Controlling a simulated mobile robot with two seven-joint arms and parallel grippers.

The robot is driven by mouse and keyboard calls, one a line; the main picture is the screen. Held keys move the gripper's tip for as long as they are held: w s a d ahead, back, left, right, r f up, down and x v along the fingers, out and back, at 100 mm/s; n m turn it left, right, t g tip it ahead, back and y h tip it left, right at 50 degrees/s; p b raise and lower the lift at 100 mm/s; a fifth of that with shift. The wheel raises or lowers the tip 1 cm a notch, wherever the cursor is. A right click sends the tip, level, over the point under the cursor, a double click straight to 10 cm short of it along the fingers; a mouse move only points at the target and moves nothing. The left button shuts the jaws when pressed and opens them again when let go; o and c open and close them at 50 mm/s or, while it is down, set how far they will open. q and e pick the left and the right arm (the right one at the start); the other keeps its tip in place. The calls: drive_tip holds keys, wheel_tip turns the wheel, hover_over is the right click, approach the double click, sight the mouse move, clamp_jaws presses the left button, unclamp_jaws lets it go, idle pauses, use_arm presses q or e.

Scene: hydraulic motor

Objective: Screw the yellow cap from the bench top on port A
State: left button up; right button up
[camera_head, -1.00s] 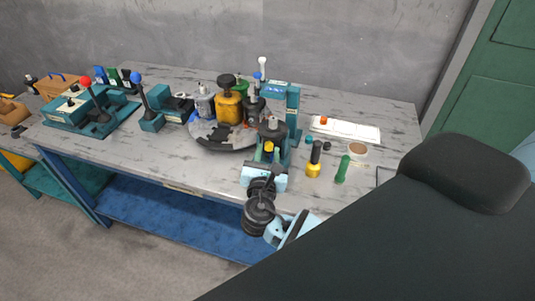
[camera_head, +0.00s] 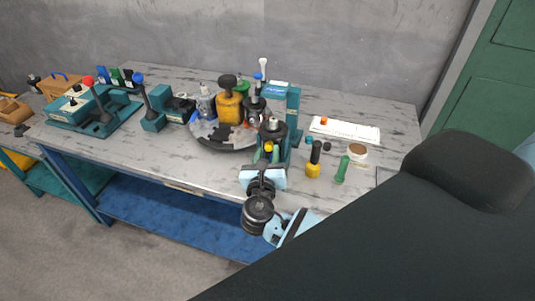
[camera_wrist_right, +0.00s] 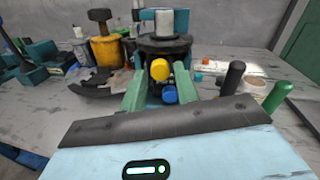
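The yellow cap (camera_head: 268,148) is at the front of the dark hydraulic motor (camera_head: 273,129), which stands at the turntable's front right. In the right wrist view the yellow cap (camera_wrist_right: 159,69) is between the two pale green fingers of my right gripper (camera_wrist_right: 160,78). Whether the fingers touch it is unclear, and it hides port A behind it. A blue cap (camera_wrist_right: 169,95) shows just below it. In the head view my right gripper (camera_head: 267,158) reaches up to the motor from the front edge. My left gripper is out of view.
A teal column (camera_head: 293,113) rises close behind the motor. Right of it stand a yellow-and-black tool (camera_head: 314,162), a green handle (camera_head: 342,169), a round pot (camera_head: 357,152) and a white tray (camera_head: 345,130). The round turntable (camera_head: 222,145) holds several parts.

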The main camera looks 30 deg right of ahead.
drive_tip(key=n, duration=0.6)
idle(0.7)
clamp_jaws()
drive_tip(key=m, duration=0.3)
drive_tip(key=shift+m, duration=1.3)
